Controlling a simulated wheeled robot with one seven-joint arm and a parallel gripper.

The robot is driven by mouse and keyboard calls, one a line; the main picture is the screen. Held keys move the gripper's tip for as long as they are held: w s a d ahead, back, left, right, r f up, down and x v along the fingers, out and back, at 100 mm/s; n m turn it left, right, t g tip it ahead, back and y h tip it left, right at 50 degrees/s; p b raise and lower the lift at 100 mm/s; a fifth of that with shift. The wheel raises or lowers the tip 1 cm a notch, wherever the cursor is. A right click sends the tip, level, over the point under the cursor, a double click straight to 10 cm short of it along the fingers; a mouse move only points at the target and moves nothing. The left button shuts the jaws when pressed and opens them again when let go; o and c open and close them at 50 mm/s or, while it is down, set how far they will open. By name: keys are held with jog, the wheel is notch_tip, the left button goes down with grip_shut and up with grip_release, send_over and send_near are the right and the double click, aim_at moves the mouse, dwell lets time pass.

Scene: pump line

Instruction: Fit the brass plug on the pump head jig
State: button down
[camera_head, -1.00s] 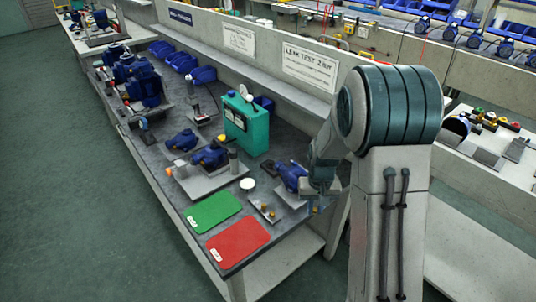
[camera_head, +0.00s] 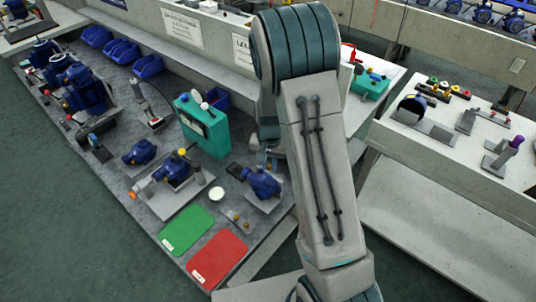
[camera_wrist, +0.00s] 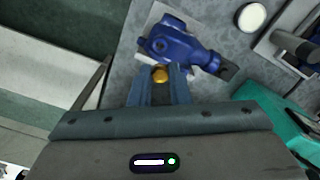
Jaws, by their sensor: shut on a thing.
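In the wrist view my gripper (camera_wrist: 160,82) is shut on a small brass plug (camera_wrist: 161,75), whose rounded end shows between the fingertips. Just beyond the fingertips is the blue pump head (camera_wrist: 172,44) on its pale jig plate (camera_wrist: 148,22); I cannot tell whether the plug touches it. In the head view the blue pump head (camera_head: 262,182) sits on its jig plate (camera_head: 268,204) at the right part of the dark bench. My arm hides most of the gripper there, behind the pump head.
A small plate with brass pieces (camera_head: 238,218), a green mat (camera_head: 187,230) and a red mat (camera_head: 220,258) lie in front. A white round disc (camera_head: 217,194), another blue pump (camera_head: 172,168) and a teal tester (camera_head: 205,130) stand to the left.

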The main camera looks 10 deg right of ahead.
aim_at(269, 182)
jog(key=shift+s+f+b, duration=0.1)
jog(key=shift+f+b, duration=1.55)
jog(key=shift+f, duration=1)
jog(key=shift+f+b, duration=0.5)
jog(key=shift+b, duration=0.05)
jog(key=shift+f+b, duration=0.3)
jog(key=shift+b, duration=0.15)
jog(key=shift+c, duration=0.8)
grip_release()
jog(key=shift+r, duration=0.2)
jog(key=shift+r+p, duration=3)
jog(key=shift+r, duration=1.4)
